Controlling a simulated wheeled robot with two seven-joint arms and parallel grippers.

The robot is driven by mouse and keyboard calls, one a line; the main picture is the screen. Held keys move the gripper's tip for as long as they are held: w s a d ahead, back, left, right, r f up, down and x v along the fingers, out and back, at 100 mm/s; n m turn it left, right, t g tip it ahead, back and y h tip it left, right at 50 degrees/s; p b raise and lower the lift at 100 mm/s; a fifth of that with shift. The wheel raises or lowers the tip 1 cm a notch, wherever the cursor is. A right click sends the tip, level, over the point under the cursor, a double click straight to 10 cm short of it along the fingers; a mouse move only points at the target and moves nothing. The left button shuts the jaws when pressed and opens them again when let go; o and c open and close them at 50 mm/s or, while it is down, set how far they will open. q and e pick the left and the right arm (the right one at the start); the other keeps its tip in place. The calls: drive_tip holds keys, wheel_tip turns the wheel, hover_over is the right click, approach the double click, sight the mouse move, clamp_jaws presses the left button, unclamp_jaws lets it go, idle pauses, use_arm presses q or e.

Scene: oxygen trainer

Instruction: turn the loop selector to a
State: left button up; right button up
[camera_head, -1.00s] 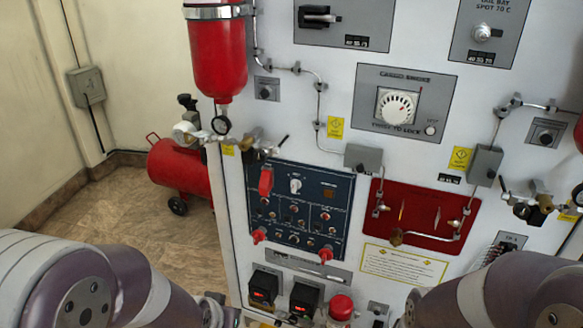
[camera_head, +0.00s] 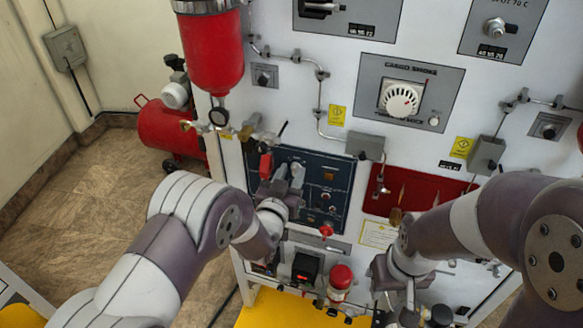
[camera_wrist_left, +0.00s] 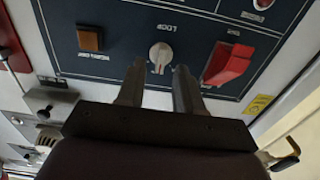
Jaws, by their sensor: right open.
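The loop selector is a small white knob (camera_wrist_left: 160,57) under a "LOOP" label on the dark blue panel (camera_head: 340,180); it shows in the left wrist view. In the head view my left gripper hides it. My left gripper (camera_head: 288,176) is in front of the panel's upper left part. In the left wrist view its two fingers (camera_wrist_left: 158,82) are apart, with the knob showing beyond and between their tips; I see no clear contact. The position letters around the knob are too small to read. My right gripper (camera_head: 410,308) is open, low in front of the cabinet.
A red guarded switch (camera_wrist_left: 228,63) and an orange indicator (camera_wrist_left: 90,38) flank the knob. A red-capped jar (camera_head: 340,278) and a black display box (camera_head: 306,268) stand below the panel. Pipes and a valve (camera_head: 248,130) project above it. A red tank (camera_head: 165,135) stands at left.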

use_arm(q)
drive_tip(key=shift+w+d, duration=0.15)
drive_tip(key=shift+w, duration=0.1)
drive_tip(key=shift+w, duration=0.1)
drive_tip(key=shift+c, duration=1)
clamp_jaws()
